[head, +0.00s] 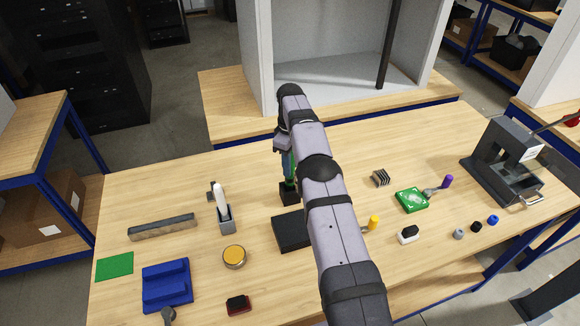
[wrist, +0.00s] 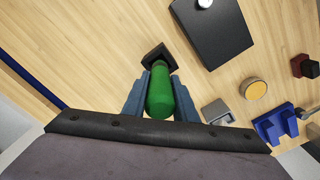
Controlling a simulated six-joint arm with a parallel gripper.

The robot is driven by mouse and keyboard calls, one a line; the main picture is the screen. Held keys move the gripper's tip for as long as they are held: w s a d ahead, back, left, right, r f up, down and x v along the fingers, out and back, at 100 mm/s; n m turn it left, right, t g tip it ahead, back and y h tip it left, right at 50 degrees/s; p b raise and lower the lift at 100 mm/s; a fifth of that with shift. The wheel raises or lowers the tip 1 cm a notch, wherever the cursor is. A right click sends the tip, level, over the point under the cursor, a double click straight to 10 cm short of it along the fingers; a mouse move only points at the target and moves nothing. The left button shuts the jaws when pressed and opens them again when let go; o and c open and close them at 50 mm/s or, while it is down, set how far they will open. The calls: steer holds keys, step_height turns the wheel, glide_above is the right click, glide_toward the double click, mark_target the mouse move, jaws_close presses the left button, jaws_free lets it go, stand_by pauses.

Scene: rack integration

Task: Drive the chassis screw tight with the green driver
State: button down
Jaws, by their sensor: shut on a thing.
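The green driver (head: 289,163) stands upright between the fingers of my gripper (head: 286,150); its green handle (wrist: 160,97) fills the gap between both fingers in the wrist view. My gripper is shut on it. Its lower end is at the small black holder (head: 289,195), which also shows just beyond the handle in the wrist view (wrist: 157,54); I cannot tell how deep it sits. The flat black chassis (head: 290,233) lies close by, partly behind my arm. In the wrist view the chassis (wrist: 215,38) carries a pale round piece (wrist: 204,3) at the frame edge; I cannot tell whether it is the screw.
A grey holder with a white-handled tool (head: 224,212), a yellow-topped round tin (head: 234,257) and a blue block (head: 167,285) stand left. A green board (head: 411,200), small parts and a dark press (head: 503,165) are right. Bare wood lies left of the black holder.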

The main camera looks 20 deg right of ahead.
steer(key=shift+r+p, duration=0.8)
steer(key=shift+r, duration=1.35)
steer(key=c, duration=2)
jaws_free()
jaws_close()
